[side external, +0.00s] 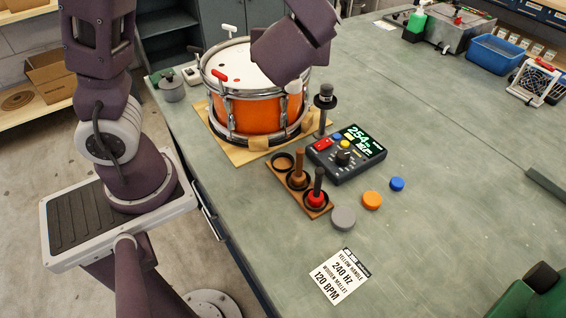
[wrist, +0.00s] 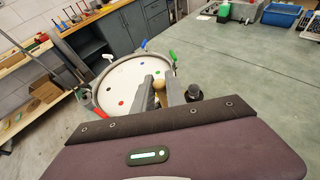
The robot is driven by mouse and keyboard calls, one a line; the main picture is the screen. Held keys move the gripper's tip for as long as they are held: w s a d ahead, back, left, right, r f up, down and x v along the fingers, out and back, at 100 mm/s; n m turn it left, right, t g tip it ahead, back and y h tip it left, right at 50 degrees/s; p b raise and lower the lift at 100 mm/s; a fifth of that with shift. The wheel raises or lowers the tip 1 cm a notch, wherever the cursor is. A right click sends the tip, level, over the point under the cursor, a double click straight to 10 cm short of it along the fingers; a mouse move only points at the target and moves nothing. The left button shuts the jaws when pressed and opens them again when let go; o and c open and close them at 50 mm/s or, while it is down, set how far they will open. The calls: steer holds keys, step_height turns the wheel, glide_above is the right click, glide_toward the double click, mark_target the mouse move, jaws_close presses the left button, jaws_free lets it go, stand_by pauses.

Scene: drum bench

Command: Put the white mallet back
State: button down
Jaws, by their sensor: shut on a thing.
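My gripper shows in the wrist view (wrist: 160,92), shut on a tan wooden handle (wrist: 159,87) between its fingers, above the drum. In the side view its fingers are hidden behind my wrist. A small pale rounded thing (side external: 294,87) shows just below the wrist there, probably the head of the held white mallet; its colour is hard to confirm. The wooden mallet rack (side external: 301,193) lies on the bench in front of the drum. Its back-left ring (side external: 283,162) is empty. A brown-handled mallet (side external: 299,167) stands in the middle ring and a red-headed mallet (side external: 317,193) in the front ring.
The orange drum (side external: 250,112) stands on a wooden board behind the rack. A dark post with a disc (side external: 325,101) rises right of the drum. A control box (side external: 345,157) with a lit display is right of the rack. Grey, orange and blue discs (side external: 371,200) and a printed card (side external: 340,275) lie nearer.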

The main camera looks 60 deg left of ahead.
step_height(320, 180, down, 20)
steer(key=s+n+g+y, duration=0.1)
steer(key=s, duration=0.1)
steer(key=shift+s+d, duration=0.25)
steer(key=shift+s, duration=0.15)
steer(key=c, duration=1.4)
jaws_free()
steer(key=shift+o, duration=0.2)
